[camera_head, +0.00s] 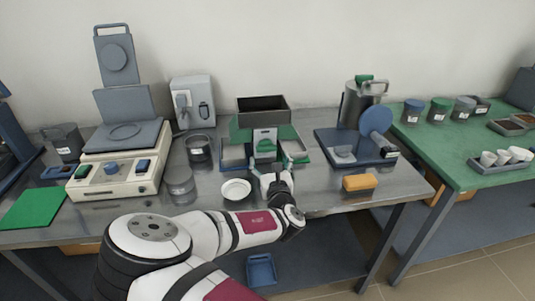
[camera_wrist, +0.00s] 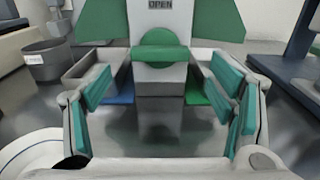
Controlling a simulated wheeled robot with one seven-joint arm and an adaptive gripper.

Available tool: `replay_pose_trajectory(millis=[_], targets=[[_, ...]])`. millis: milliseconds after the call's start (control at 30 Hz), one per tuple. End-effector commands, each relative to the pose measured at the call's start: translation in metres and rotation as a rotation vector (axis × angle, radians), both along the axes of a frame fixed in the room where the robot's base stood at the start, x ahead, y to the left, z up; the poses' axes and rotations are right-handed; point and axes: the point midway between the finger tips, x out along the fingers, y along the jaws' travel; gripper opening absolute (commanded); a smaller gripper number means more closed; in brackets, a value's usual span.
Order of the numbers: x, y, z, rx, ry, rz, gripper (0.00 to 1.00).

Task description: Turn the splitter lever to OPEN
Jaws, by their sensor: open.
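The splitter (camera_head: 281,132) stands in the middle of the metal table, green and grey with a dark open hopper on top. Its lever (camera_wrist: 160,58) shows in the wrist view as a rounded green handle over a light grey block, below a plate (camera_wrist: 160,5) reading OPEN. Grey pans stand to the left (camera_wrist: 88,66) and right of the block in that view. My gripper (camera_wrist: 160,115) is open and empty, its teal-padded fingers spread on either side of the lever's line. In the head view my gripper (camera_head: 268,178) is low in front of the splitter; contact with the lever does not show.
A white bowl (camera_head: 236,189) sits just left of my gripper. Metal cans (camera_head: 180,182) and a balance-like instrument (camera_head: 117,160) stand farther left. A blue-grey device (camera_head: 358,145) and an orange block (camera_head: 360,182) are on the right. A green-topped table (camera_head: 455,150) adjoins.

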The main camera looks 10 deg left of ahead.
Motion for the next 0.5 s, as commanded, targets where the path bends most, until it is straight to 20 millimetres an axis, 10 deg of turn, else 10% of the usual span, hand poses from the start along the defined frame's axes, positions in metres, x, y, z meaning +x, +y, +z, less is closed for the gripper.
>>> replay_pose_trajectory(millis=[500], targets=[[0.044,0.012,0.000,0.001,0.001,-0.001,0.77]])
